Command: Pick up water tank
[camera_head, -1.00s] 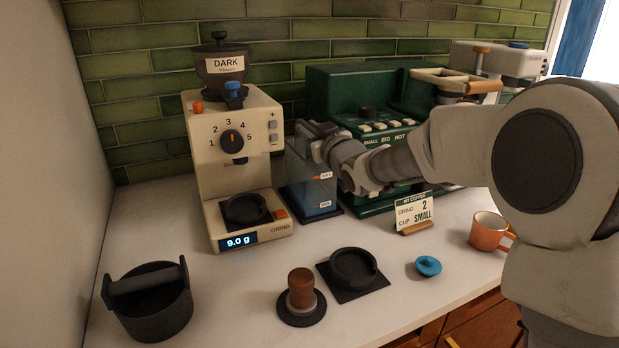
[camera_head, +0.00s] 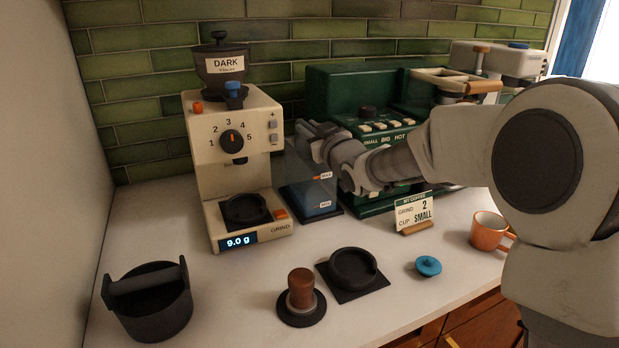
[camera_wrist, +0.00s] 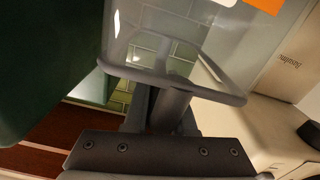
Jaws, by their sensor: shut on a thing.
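The water tank (camera_head: 318,192) is a clear box with blue water low in it and MAX and MIN marks. It stands between the cream grinder and the green coffee machine in the head view. My gripper (camera_head: 309,128) is at the tank's top. In the head view my wrist hides part of the tank's right side.
The cream grinder (camera_head: 233,176) stands close on the left, and the green coffee machine (camera_head: 340,90) close on the right. A sign (camera_head: 414,211), an orange mug (camera_head: 489,231), a blue lid (camera_head: 428,266), a tamper (camera_head: 301,292) and a black knock box (camera_head: 150,305) are on the counter.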

